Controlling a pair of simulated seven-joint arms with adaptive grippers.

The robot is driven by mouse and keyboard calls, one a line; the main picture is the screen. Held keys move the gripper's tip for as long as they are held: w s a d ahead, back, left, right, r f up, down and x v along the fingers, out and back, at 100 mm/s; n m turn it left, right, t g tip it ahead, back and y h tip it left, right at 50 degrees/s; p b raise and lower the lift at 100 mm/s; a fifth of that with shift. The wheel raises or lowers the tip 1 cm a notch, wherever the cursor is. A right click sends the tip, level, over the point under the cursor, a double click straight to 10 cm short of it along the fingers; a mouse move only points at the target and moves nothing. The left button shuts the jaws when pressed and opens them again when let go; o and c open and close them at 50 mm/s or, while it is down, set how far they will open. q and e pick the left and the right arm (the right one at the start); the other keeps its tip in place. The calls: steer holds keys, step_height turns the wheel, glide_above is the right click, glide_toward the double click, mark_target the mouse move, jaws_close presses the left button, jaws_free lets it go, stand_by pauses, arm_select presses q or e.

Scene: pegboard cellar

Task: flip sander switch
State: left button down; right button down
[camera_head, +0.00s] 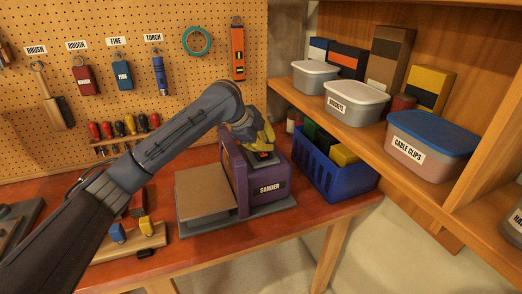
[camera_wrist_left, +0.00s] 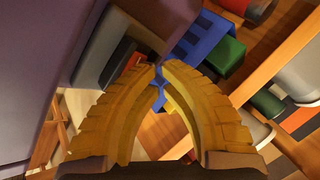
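The sander (camera_head: 235,172) is a purple machine with a SANDER label, standing on a grey base on the workbench. Its switch (camera_head: 264,155) shows as a dark piece with a red part on the machine's upper face, partly hidden by my gripper. My left gripper (camera_head: 268,143) has yellow fingers pointing down just above the switch; I cannot tell whether they touch it. In the left wrist view the left gripper's fingertips (camera_wrist_left: 160,67) meet or nearly meet, with nothing held between them. The sander's purple side (camera_wrist_left: 30,70) fills the left of that view. My right gripper is not in view.
A blue crate (camera_head: 345,183) with several coloured items stands right of the sander. A wooden shelf (camera_head: 400,132) with lidded tubs overhangs the crate. The pegboard (camera_head: 200,85) with hung tools is behind. A wooden block with tools (camera_head: 130,245) lies at the front left.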

arm_select(q)
steer(key=shift+r, duration=0.2)
steer(key=shift+s+r, duration=0.1)
steer(key=shift+r, duration=0.5)
steer(key=shift+s+d+r, duration=0.1)
steer(key=shift+s+r, duration=0.1)
steer(key=shift+r, duration=1.05)
steer(key=shift+s+d+r, duration=0.1)
steer(key=shift+s+r, duration=0.1)
steer(key=shift+r, duration=1)
